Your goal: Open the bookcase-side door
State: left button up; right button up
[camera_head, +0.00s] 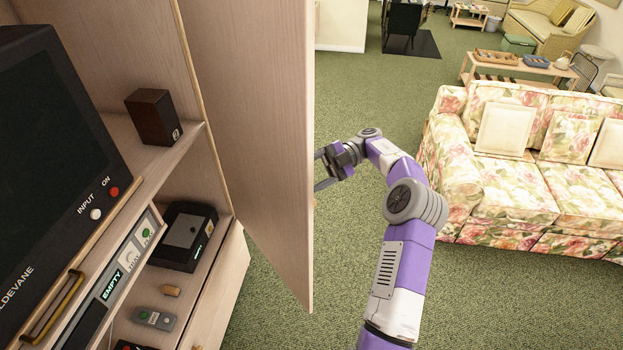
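A tall pale wooden door (255,130) of the TV cabinet stands swung out from the cabinet front, its free edge toward the room. Which side the bookcase is on cannot be told. My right gripper (320,172) is at this free edge, on the door's far side. Its two fingers show a gap between them, and their tips are partly hidden by the door. Whether they touch the door, or whether a handle is behind it, cannot be told. My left gripper is not in view.
The cabinet holds a television (50,150), a small dark speaker (152,117), a black device (183,236) and a grey remote (154,319). A floral sofa (530,190) stands right of my arm. Green carpet (275,305) is clear beside the door.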

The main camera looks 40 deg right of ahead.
aim_at(253, 61)
jog(key=k, duration=1)
